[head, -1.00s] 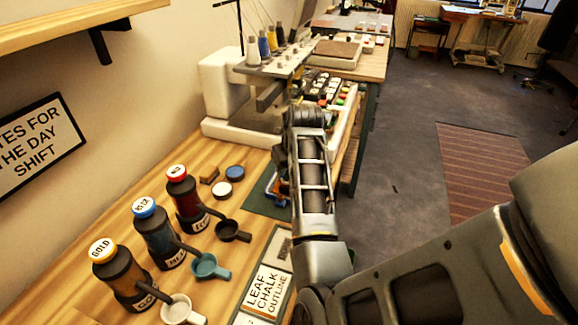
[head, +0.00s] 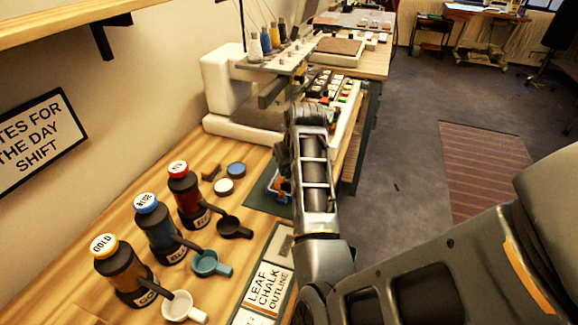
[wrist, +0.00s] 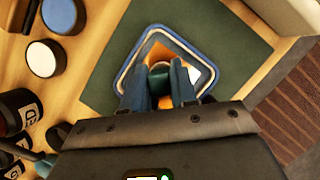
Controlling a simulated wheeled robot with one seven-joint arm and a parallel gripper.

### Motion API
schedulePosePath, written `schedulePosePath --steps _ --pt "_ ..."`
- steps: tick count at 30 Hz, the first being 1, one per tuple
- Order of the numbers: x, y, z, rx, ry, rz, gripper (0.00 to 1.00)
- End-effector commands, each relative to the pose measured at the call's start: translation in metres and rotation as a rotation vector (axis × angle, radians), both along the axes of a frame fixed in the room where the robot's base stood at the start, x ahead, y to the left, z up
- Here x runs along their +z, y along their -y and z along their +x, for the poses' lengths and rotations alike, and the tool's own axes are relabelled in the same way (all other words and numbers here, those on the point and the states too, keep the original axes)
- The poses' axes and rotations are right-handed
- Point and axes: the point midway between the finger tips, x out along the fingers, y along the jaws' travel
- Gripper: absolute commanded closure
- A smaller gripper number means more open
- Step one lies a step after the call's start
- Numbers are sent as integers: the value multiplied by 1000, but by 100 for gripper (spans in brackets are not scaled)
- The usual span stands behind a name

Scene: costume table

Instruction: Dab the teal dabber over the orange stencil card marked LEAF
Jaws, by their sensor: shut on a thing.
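My gripper (wrist: 159,82) shows in the wrist view with its two fingers shut on the teal dabber (wrist: 159,84), a small dark teal piece between them. Below it lies a blue-rimmed square (wrist: 127,72) on a dark green mat. Orange (wrist: 172,47), likely the stencil card, shows inside that square, with a pale patch at its right. The fingers cover much of it, and no LEAF lettering is readable on it. I cannot tell whether the dabber touches the orange surface. In the head view my arm hides the gripper and dabber.
The green mat (head: 262,196) lies on the wooden table. Two round pots, one white-topped (wrist: 43,58) and one blue-topped (wrist: 62,14), stand left of it. Bottles (head: 160,230) with cups and a LEAF CHALK OUTLINE board (head: 266,288) are nearer. A sewing machine (head: 228,85) stands beyond.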

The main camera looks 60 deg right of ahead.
Motion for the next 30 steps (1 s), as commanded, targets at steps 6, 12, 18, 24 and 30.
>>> schedulePosePath --steps 6,12,18,24,30 --pt "-3 0 0 0 0 0 97" --pt "-5 0 0 0 0 0 97" --pt "-7 0 0 0 0 0 97" --pt "-8 0 0 0 0 0 97" --pt "-8 0 0 0 -1 1 97"
